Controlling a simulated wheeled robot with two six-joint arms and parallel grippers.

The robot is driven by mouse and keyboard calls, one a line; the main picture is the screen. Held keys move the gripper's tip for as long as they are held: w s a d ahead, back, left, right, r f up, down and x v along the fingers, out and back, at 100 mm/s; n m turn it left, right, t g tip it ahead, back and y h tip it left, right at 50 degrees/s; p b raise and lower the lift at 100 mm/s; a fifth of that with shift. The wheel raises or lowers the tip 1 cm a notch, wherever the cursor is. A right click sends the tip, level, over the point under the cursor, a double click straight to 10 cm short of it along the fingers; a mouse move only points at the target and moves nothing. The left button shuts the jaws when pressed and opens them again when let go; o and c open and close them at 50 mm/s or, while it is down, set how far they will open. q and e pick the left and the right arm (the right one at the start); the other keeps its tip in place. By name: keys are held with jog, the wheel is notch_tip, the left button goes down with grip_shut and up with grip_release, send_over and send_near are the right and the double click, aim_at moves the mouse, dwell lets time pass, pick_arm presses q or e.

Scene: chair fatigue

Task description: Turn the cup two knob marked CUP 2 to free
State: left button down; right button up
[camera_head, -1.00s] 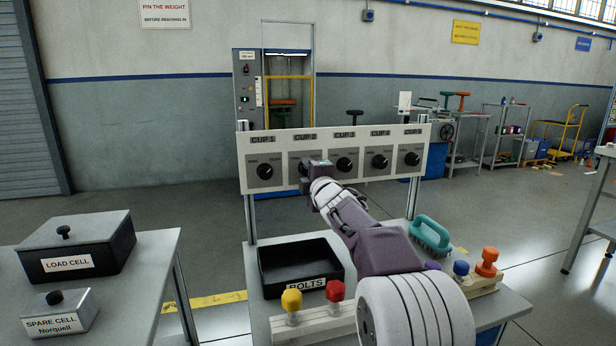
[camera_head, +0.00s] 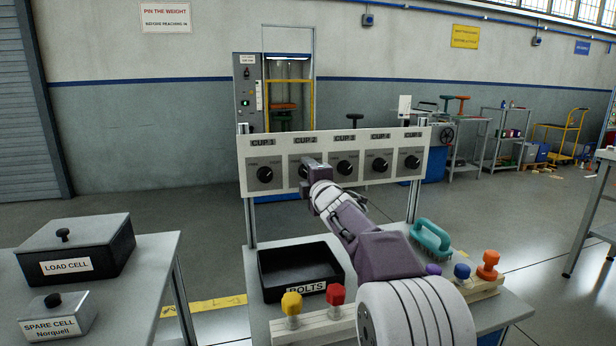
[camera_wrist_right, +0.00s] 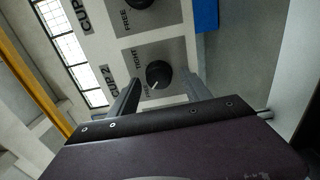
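The CUP 2 knob (camera_wrist_right: 159,74) is round and black with a white pointer line. In the right wrist view its line points to the lower left, near the partly hidden FREE word; TIGHT is at upper left. The CUP 2 label (camera_wrist_right: 103,80) is beside it. My right gripper (camera_wrist_right: 163,78) is open, with one finger on each side of the knob; I cannot tell whether they touch it. In the head view my right gripper (camera_head: 309,171) is at the CUP 2 panel and hides most of the knob. My left gripper is not in view.
The white panel (camera_head: 400,142) carries several similar knobs, with the CUP 1 knob (camera_head: 265,174) to the left and the CUP 3 knob (camera_head: 345,168) to the right. Below are a black BOLTS tray (camera_head: 262,277) and a teal-handled brush (camera_head: 431,238). A LOAD CELL box (camera_head: 85,240) stands left.

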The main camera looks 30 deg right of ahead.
jog(key=v, duration=0.9)
jog(key=shift+p, duration=0.3)
jog(key=shift+f, duration=0.1)
